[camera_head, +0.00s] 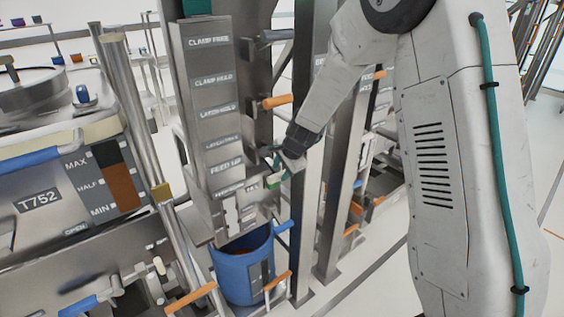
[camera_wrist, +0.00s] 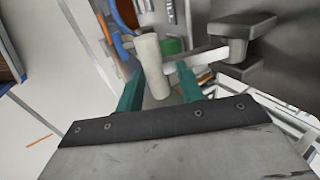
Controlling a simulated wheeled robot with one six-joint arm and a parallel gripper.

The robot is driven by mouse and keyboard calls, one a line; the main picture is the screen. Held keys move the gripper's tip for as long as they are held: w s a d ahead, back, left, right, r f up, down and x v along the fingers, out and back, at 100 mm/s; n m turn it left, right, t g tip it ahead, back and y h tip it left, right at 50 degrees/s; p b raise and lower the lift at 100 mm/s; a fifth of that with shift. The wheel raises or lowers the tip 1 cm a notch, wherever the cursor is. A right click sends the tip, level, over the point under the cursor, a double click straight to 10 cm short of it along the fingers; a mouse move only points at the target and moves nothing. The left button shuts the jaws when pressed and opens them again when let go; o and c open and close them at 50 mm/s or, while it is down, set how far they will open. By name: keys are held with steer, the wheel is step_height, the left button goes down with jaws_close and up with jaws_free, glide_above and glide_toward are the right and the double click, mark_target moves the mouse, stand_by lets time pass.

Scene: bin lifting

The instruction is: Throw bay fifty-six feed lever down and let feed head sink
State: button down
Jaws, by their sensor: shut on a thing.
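My gripper (camera_head: 281,163) is beside the labelled grey column (camera_head: 205,100), level with its "FEED UP" plate (camera_head: 226,168). In the wrist view, the two teal fingers of my gripper (camera_wrist: 158,92) are closed around a pale cylindrical handle (camera_wrist: 150,58), which looks like the feed lever. A light bar (camera_wrist: 197,54) runs from near the handle to a grey bracket (camera_wrist: 240,30). In the head view the handle is mostly hidden by my gripper. I cannot tell which part is the feed head, and no bay number fifty-six is readable.
A metal post (camera_head: 308,200) stands close to the right. A machine marked T752 (camera_head: 40,201) fills the left.

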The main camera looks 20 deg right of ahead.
steer(key=shift+w+f, duration=0.15)
steer(key=shift+f, duration=0.15)
steer(key=c, duration=1)
jaws_free()
steer(key=shift+a+f, duration=0.3)
steer(key=shift+a, duration=0.05)
steer(key=shift+c, duration=0.2)
steer(key=shift+s+f, duration=0.1)
steer(key=shift+s, duration=0.1)
steer(key=shift+o, duration=1)
steer(key=shift+w+f, duration=0.1)
steer(key=s+d+r, duration=0.1)
steer(key=s+d, duration=0.1)
steer(key=s, duration=0.4)
steer(key=s+d+r, duration=0.2)
steer(key=s, duration=0.4)
steer(key=shift+s+d, duration=0.15)
steer(key=shift+s, duration=0.05)
steer(key=shift+r, duration=0.1)
